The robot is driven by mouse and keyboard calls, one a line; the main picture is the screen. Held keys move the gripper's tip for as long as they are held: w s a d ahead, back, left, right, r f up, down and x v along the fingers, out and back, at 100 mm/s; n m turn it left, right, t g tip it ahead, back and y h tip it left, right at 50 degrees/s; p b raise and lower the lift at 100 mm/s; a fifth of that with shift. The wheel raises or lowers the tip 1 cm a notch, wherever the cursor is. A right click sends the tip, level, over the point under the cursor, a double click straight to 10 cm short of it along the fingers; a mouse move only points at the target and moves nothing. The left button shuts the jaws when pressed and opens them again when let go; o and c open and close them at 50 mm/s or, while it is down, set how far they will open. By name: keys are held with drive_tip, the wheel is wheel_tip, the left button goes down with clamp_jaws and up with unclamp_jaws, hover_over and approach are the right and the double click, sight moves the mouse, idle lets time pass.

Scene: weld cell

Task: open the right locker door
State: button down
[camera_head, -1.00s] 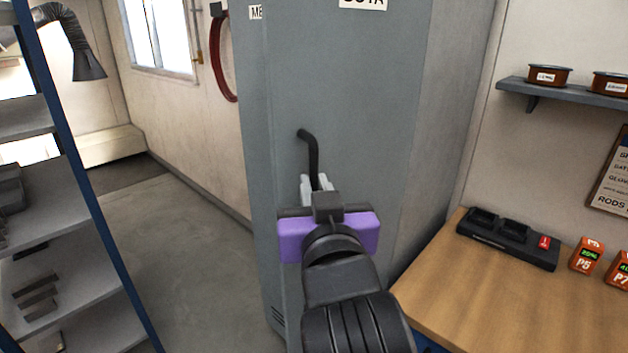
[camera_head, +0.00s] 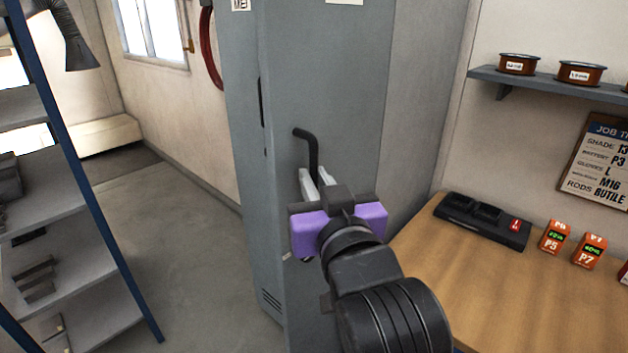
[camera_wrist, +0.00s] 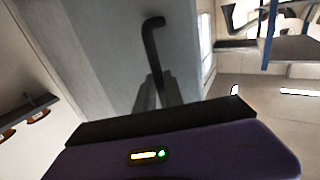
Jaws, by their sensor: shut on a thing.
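The grey locker's right door (camera_head: 345,90) faces me in the head view, with a bent black handle (camera_head: 311,143) near its left edge. My gripper (camera_head: 319,180), with a purple body, is shut on the lower part of this handle. The handle's bent upper end sticks out above the fingers. A dark vertical slit shows along the door's left edge; the door looks slightly ajar, but I cannot tell by how much. The handle (camera_wrist: 153,45) also shows in the wrist view, running down between the fingers. The gripper body hides its lower end.
A wooden bench (camera_head: 450,285) stands close at the right, with a black charger (camera_head: 485,219) and orange battery packs (camera_head: 555,236) on it. A wall shelf (camera_head: 545,88) is above. A blue-framed rack (camera_head: 75,190) stands at the left. Floor (camera_head: 190,240) between rack and locker is clear.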

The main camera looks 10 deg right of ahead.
drive_tip(key=c, duration=1.5)
unclamp_jaws()
drive_tip(key=shift+w+d+f, duration=0.1)
drive_tip(key=shift+w+d, duration=0.25)
drive_tip(key=shift+d, duration=0.5)
drive_tip(key=shift+o, duration=0.2)
drive_tip(key=shift+a, duration=0.2)
drive_tip(key=shift+s+a, duration=0.1)
drive_tip(key=shift+a, duration=0.05)
drive_tip(key=s+d+b, duration=0.1)
drive_tip(key=s, duration=0.6)
drive_tip(key=shift+s, duration=0.35)
